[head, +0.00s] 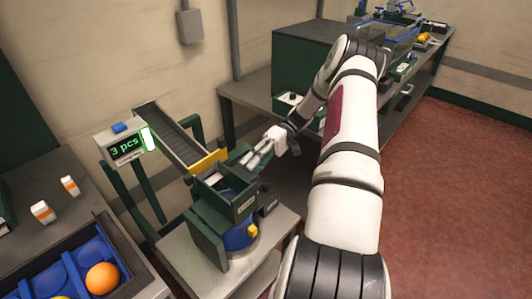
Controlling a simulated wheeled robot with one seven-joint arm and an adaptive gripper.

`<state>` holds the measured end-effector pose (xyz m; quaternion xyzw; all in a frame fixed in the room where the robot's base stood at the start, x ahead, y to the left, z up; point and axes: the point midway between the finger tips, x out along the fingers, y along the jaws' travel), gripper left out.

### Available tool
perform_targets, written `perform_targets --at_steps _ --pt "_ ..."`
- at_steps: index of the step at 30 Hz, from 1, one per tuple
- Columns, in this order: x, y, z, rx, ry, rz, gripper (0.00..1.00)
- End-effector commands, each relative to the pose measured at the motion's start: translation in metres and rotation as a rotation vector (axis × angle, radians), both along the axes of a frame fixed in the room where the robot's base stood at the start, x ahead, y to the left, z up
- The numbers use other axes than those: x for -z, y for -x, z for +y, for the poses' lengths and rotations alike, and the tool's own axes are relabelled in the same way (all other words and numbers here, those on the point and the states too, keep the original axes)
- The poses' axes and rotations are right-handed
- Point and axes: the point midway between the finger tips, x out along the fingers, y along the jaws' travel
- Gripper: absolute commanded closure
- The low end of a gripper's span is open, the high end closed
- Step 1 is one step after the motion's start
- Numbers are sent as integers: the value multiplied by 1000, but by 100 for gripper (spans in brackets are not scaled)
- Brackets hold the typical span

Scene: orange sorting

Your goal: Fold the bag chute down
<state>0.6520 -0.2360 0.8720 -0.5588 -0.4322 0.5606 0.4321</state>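A dark green open-topped chute (246,203) sits on a small stand in the middle of the head view. A blue bag or bin (236,240) shows beneath it, with a yellow piece (252,230) at its side. A sloping ribbed black ramp (175,135) with a yellow lower lip (208,161) ends just above the chute's back left. My gripper (250,163) reaches in from the right, its fingers at the chute's upper back edge. I cannot tell whether the fingers touch it or how far apart they are.
A display (126,147) reads "3 pcs" beside the ramp, with a lit green panel. A crate (133,258) at lower left holds an orange (102,278). A grey bench (235,92) lies behind my arm; the red floor at right is clear.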

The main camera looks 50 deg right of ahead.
Motion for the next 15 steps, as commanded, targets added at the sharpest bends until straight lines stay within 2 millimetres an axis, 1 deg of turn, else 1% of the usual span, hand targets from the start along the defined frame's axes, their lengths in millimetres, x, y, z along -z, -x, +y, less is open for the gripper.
perform_targets --at_steps 1,3,9,15 --pt "-2 -1 -12 4 3 -2 65" --pt "-5 0 -27 3 2 -3 65" --pt "-15 0 -64 2 3 -1 65" --pt "-20 0 -84 1 2 0 65"
